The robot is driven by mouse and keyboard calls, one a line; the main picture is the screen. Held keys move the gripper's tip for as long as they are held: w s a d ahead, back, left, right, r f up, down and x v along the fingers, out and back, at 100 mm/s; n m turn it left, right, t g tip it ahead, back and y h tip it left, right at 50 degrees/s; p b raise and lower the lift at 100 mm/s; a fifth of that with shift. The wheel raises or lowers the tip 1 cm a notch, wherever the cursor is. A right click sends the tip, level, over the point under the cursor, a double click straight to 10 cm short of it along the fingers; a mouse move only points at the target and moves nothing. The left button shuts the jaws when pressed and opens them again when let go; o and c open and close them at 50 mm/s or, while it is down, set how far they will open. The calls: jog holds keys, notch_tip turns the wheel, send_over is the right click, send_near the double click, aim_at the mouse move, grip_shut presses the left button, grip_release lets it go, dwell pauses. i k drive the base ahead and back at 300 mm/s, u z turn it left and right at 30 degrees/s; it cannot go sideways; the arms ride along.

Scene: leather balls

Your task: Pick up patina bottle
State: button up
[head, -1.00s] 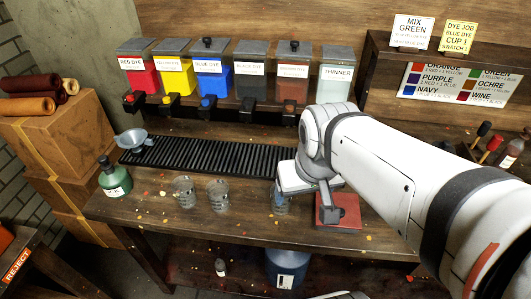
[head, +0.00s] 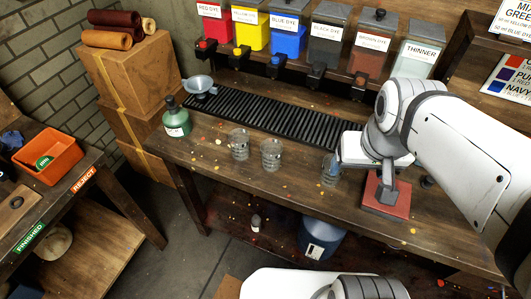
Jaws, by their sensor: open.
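In the head view a green bottle (head: 176,118) with a dark stopper and a pale label stands upright at the left end of the dye bench. I cannot read either label, so I cannot tell which is the patina bottle. My gripper (head: 384,188) is open at the right of the bench, above or beside a red pad (head: 385,206), well away from both bottles. I see nothing held in it, though its fingers are partly hidden.
Two clear beakers (head: 240,145) stand right of the green bottle; another beaker (head: 331,170) is close to my gripper. A funnel (head: 199,86) sits behind the bottle by a ribbed black rack (head: 272,115). A blue tub (head: 320,240) is under the bench. An orange bin (head: 48,155) is on the left table.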

aim_at(257, 221)
jog(key=u, duration=0.15)
jog(key=k, duration=1.8)
jog(key=u, duration=0.8)
jog(key=i, duration=1)
jog(key=u, duration=0.05)
